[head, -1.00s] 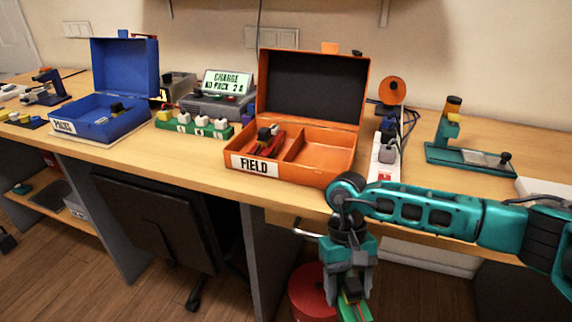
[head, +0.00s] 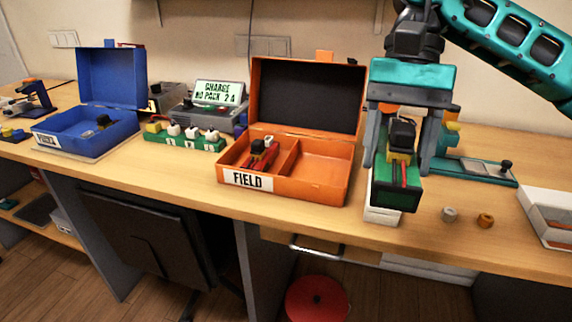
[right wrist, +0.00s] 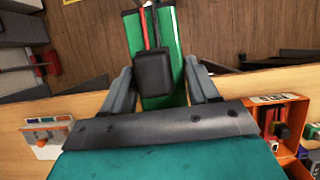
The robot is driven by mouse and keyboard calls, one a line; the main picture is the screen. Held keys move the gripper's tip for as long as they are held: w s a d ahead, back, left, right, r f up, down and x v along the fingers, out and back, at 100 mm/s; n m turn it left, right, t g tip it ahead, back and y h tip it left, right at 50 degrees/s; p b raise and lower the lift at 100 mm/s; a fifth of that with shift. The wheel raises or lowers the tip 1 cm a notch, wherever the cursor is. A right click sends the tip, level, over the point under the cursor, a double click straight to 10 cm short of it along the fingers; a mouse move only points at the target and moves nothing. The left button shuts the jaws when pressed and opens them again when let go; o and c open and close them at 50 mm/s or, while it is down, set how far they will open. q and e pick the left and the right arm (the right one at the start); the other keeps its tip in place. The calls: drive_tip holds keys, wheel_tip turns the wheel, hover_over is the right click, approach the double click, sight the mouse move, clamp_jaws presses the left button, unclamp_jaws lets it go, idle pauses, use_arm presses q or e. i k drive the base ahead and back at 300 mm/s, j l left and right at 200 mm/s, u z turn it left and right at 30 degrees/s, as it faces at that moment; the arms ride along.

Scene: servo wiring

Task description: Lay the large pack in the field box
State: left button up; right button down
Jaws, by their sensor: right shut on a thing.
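The field box (head: 290,187) is orange with its lid open and a FIELD label on the front. A small red pack with a black plug (head: 262,155) lies in its left compartment; the right compartment (head: 322,172) is empty. My right gripper (head: 400,165) is shut on the large green pack (head: 394,190), which has a black connector and red wires. The pack hangs above the bench, to the right of the box and apart from it. In the right wrist view the green pack (right wrist: 178,85) sits between the fingers. My left gripper is not in view.
A blue box (head: 75,130) with its lid open stands at the left. A green charging strip (head: 183,141) and a charger display (head: 218,92) stand between the boxes. A teal fixture (head: 485,172), two small rings and a white tray (head: 548,215) are at the right.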

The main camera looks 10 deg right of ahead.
sight(317, 176)
drive_tip(key=i, duration=0.9)
